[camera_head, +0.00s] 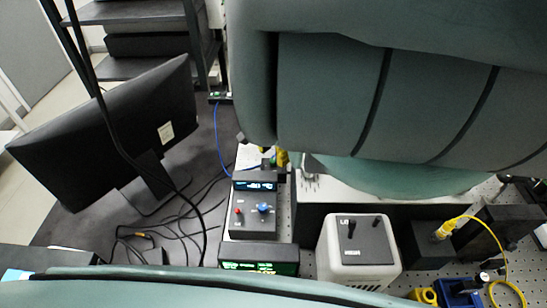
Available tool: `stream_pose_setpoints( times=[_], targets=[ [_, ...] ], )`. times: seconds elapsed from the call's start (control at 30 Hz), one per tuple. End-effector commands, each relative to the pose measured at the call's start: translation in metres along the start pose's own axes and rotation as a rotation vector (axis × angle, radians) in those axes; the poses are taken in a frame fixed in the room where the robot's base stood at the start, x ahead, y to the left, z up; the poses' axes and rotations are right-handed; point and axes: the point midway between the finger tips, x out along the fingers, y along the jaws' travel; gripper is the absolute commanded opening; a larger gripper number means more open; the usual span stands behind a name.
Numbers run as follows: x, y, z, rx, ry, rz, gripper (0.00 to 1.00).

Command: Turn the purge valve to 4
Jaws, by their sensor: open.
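No part is clearly legible as the purge valve, and I cannot read a 4 on any dial. A small control box (252,219) with a blue knob (264,209), a red knob (238,213) and a lit blue display stands at the middle of the bench. A white box (357,262) with a dark labelled top and two black pegs stands to its right. My gripper is not in view. My large grey-green arm link fills the upper right and hides much of the bench behind it.
A black monitor (112,139) stands at left, with loose black cables (150,236) on the dark table. A box with a green display (258,259) sits in front of the control box. A yellow cable (478,222) curves at right over the perforated bench.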

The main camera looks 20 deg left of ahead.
Motion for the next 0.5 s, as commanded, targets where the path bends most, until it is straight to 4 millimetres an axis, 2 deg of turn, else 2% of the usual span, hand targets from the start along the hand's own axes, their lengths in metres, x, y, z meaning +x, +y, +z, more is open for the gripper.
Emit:
stream_pose_setpoints(
  times=[0.2,0.5],
  targets=[
    [-0.028,0.001,-0.002,0.001,0.002,0.001,0.50],
    [-0.046,-0.001,-0.001,0.001,0.001,-0.004,0.50]
  ],
)
